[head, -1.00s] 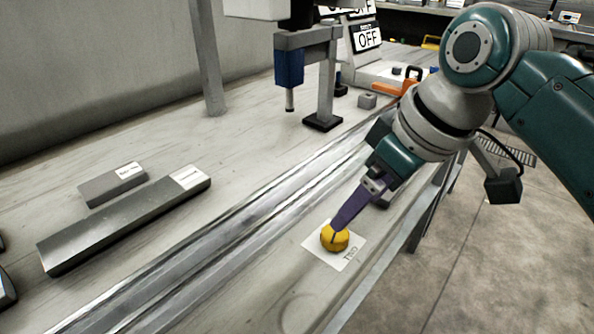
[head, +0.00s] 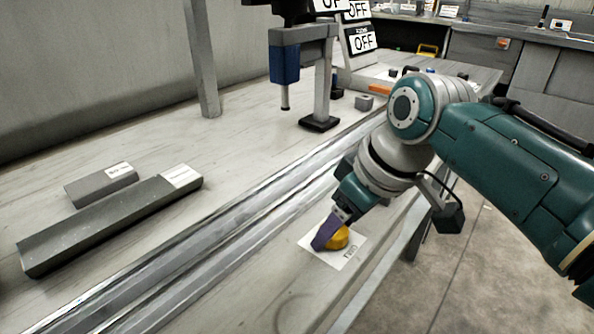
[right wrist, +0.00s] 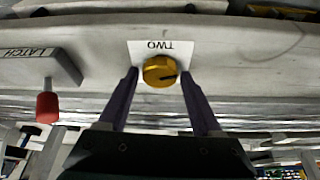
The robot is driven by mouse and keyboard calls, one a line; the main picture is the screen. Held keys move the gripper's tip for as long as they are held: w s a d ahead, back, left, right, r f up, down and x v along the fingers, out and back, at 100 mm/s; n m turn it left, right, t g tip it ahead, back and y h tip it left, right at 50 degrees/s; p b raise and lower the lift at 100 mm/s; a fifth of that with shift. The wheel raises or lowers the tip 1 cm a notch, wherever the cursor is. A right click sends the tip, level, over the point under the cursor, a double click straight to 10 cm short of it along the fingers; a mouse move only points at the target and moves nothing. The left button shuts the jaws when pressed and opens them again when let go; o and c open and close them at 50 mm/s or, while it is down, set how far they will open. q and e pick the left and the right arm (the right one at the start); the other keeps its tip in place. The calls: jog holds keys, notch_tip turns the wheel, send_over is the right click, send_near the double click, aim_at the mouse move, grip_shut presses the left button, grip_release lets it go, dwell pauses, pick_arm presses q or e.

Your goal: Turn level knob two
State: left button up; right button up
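The yellow knob (head: 341,239) sits on a white card marked TWO (head: 351,255) on the bench near its front edge. My right gripper (head: 327,236) is low at the knob, and a purple finger covers the knob's left part in the head view. In the right wrist view the knob (right wrist: 158,70) lies between the two spread purple fingers of the gripper (right wrist: 158,74), with a gap on each side. A dark pointer mark on the knob points right there. My left gripper is not in view.
Metal rails (head: 225,240) run along the bench behind the knob. Two grey bars (head: 110,222) lie to the left. A blue and grey post tool (head: 286,68) stands behind. In the right wrist view a red-handled latch (right wrist: 47,106) stands left of the knob.

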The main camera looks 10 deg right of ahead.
grip_shut()
pick_arm(q)
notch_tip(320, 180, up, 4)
jog(key=p, duration=0.4)
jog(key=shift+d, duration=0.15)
pick_arm(e)
jog(key=m, duration=0.1)
jog(key=m+h, duration=0.1)
jog(key=shift+s+a+r+m, duration=0.1)
jog(key=shift+a+r+m, duration=0.05)
jog(key=shift+r+m, duration=0.2)
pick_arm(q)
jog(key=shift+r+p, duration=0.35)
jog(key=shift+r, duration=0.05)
pick_arm(e)
jog(key=shift+f+m, duration=0.15)
jog(key=shift+m, duration=0.4)
jog(key=shift+f+m+t+h, duration=0.2)
jog(key=shift+m+t+h, duration=0.2)
jog(key=shift+m+h, duration=0.15)
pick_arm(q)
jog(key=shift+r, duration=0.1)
pick_arm(e)
jog(key=shift+o, duration=1.6)
grip_release()
